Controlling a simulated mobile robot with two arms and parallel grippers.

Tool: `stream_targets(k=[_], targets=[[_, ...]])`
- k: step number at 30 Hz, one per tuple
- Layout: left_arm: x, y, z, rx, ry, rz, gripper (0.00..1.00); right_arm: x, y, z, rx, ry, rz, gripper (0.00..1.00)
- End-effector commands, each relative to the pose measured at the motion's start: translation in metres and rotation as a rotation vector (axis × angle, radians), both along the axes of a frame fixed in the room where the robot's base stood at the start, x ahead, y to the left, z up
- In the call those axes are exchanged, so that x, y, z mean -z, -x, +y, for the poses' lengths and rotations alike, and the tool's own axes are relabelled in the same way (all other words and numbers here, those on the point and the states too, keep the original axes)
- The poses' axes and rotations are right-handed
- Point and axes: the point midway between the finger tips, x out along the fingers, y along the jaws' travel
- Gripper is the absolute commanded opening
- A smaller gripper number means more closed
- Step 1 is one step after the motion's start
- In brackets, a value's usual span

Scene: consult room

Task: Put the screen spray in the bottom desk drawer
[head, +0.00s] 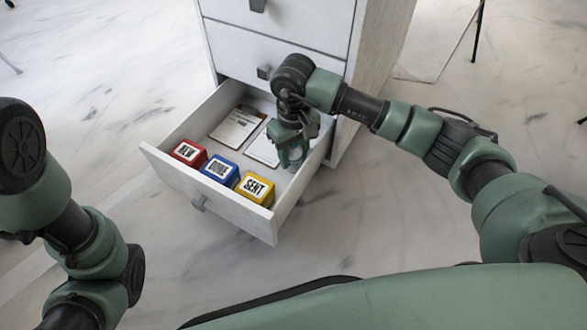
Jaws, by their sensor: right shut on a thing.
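The bottom desk drawer (245,226) is pulled open from the white desk pedestal. My right gripper (291,158) points down inside the drawer, at its right side. It is shut on a small item, taken to be the screen spray, which the fingers and wrist mostly hide; only a bit of teal shows around the fingertips. I cannot tell whether the item touches the drawer floor. My left arm comes in at the left edge, and its gripper is out of view.
Along the drawer's front stand a red box (188,153), a blue box (219,170) and a yellow box (255,188). A framed card (237,126) and a white pad (262,150) lie behind them. The drawers above are shut.

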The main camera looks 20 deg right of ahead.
Motion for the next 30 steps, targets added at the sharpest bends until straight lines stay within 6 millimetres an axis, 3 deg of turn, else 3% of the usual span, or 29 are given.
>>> stream_targets(k=[9,21,22,30], targets=[[0.028,0.0,0.0,0.0,-0.001,-0.001,0.64,0.043,0.001,0.0,0.001,-0.001,0.002,0.0],[0.03,0.0,0.0,0.0,-0.001,0.0,0.64,0.046,0.0,0.0,0.0,0.0,0.001,0.0],[0.029,0.0,0.0,0.0,-0.001,0.0,0.64,0.045,0.0,0.0,0.0,0.0,0.001,0.49],[0.028,0.0,0.0,-0.001,-0.001,0.001,0.64,0.045,0.0,0.0,0.0,0.0,0.001,0.49]])
